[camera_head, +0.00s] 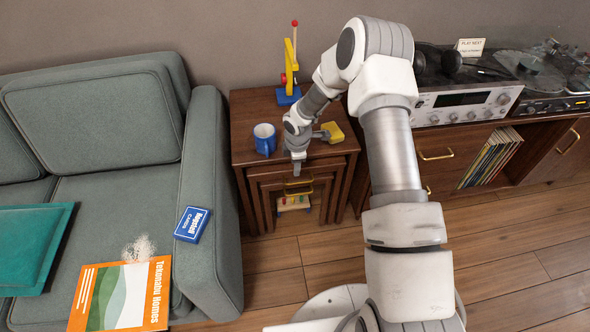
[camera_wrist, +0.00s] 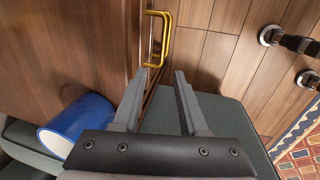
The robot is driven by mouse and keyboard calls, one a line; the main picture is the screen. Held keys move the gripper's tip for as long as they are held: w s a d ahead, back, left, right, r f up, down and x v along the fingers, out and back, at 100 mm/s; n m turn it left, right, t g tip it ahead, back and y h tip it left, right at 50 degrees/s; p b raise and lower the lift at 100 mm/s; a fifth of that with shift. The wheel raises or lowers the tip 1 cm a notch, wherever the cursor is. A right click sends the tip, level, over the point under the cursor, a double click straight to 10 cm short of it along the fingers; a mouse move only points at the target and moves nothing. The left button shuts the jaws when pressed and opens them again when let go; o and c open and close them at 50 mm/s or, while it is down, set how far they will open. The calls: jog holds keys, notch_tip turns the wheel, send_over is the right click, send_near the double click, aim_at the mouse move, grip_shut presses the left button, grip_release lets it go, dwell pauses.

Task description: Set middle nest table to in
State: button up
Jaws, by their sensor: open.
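The wooden nest of tables (camera_head: 250,105) stands between the sofa and the stereo cabinet. Smaller tables show as nested frames beneath the top, with the middle nest table (camera_head: 258,185) inside the outer one. How far it sticks out is hard to tell. Gold handles (camera_head: 299,191) show on the front and appear in the wrist view (camera_wrist: 163,38) just beyond my fingertips. My gripper (camera_head: 297,168) is open and empty in front of the tables' upper front edge. In the wrist view its fingers (camera_wrist: 156,82) are apart, with the handles ahead and apart from them.
A blue mug (camera_head: 265,139), a yellow block-like item (camera_head: 333,132) and a yellow-and-blue toy (camera_head: 290,70) stand on the outer top. A small toy (camera_head: 293,203) sits low inside the nest. The sofa arm (camera_head: 212,180) is close at left; the wood floor (camera_head: 290,258) in front is clear.

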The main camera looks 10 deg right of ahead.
notch_tip(320, 180, up, 7)
jog(key=s+p, duration=0.1)
jog(key=shift+s+p, duration=0.2)
jog(key=shift+p, duration=0.1)
jog(key=s+d+r+m+t+h, duration=0.1)
jog(key=s+d+r+m, duration=0.15)
jog(key=r, duration=0.65)
jog(key=s+d+r+m, duration=0.1)
jog(key=s+r+m, duration=0.25)
jog(key=r, duration=0.45)
jog(key=s+d+r+m+t+h, duration=0.15)
jog(key=s+r, duration=0.25)
jog(key=r, duration=0.5)
jog(key=s+r+m+y, duration=0.1)
jog(key=s+r+m, duration=0.25)
jog(key=s, duration=0.35)
jog(key=s+r+m+t+y, duration=0.1)
jog(key=s+r+m, duration=0.25)
jog(key=s, duration=0.45)
jog(key=s+r+m+y, duration=0.1)
jog(key=s+r+m, duration=0.1)
jog(key=s+m, duration=0.35)
notch_tip(320, 180, up, 18)
jog(key=s+n+p, duration=0.1)
jog(key=p, duration=1.7)
jog(key=shift+r+n, duration=0.15)
jog(key=shift+n, duration=0.15)
